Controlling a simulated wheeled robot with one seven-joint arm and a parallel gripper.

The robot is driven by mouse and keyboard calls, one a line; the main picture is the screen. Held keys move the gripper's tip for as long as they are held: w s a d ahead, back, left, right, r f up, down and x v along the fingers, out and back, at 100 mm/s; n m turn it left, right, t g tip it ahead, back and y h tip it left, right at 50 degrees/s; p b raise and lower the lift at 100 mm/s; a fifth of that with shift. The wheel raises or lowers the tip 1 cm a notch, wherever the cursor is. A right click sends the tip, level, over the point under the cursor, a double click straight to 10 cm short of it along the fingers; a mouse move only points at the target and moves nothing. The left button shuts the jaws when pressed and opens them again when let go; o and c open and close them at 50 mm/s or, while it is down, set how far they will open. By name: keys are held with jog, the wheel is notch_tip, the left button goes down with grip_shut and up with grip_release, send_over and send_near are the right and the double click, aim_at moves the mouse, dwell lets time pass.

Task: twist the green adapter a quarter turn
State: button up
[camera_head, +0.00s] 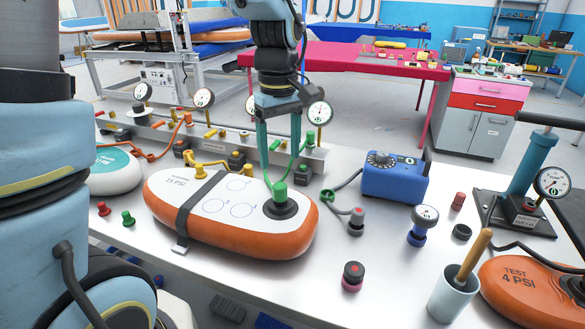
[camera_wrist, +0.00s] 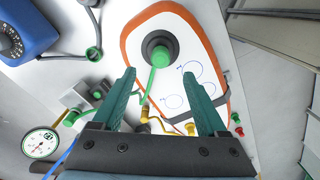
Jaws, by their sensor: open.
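The green adapter (camera_head: 280,192) stands upright in the dark round valve (camera_head: 281,208) of an orange-rimmed white inflatable board (camera_head: 220,215). A green hose (camera_head: 292,160) runs from the adapter up toward the manifold. In the wrist view the adapter (camera_wrist: 160,56) shows just beyond the fingertips, roughly between their lines, with its hose running back between the fingers. My gripper (camera_head: 280,163) is open and empty, pointing down above the adapter. Its two teal fingers (camera_wrist: 158,76) are apart on either side; I see no contact with the adapter.
A dark strap (camera_head: 200,203) crosses the board. A manifold (camera_head: 230,150) with gauges and coloured valves stands behind. A blue box (camera_head: 395,178) stands to the right, near loose fittings (camera_head: 356,221). A cup with a wooden handle (camera_head: 453,295) and another orange board (camera_head: 535,290) are front right.

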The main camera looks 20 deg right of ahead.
aim_at(280, 186)
notch_tip(280, 186, down, 10)
jog(key=shift+r+p, duration=0.1)
jog(key=shift+p, duration=0.75)
grip_shut()
dwell(0.6)
